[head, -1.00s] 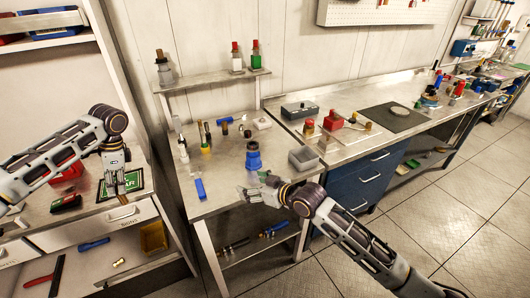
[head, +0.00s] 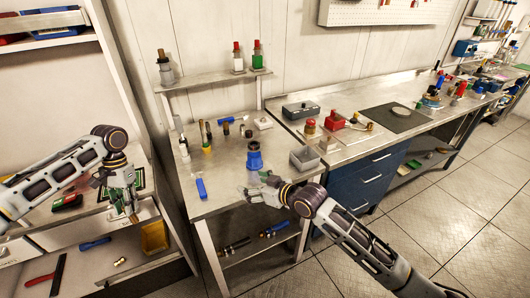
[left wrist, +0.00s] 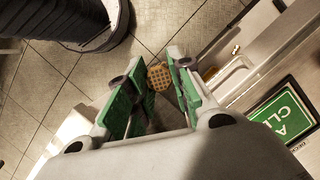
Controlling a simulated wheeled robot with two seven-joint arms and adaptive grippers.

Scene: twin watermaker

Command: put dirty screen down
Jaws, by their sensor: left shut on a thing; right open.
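My left gripper (head: 133,214) is shut on the dirty screen, a tan disc with a mesh face (left wrist: 160,76) that shows between the green finger pads in the left wrist view. The gripper points down in front of the left bench's front edge, and the floor shows behind the screen in the left wrist view. In the head view the screen is too small to make out clearly. My right gripper (head: 262,190) is open and empty near the front edge of the middle table (head: 218,202).
A green sign (left wrist: 283,112) lies on the left bench, partly behind my left gripper in the head view. A yellow bin (head: 154,237) stands on the lower shelf.

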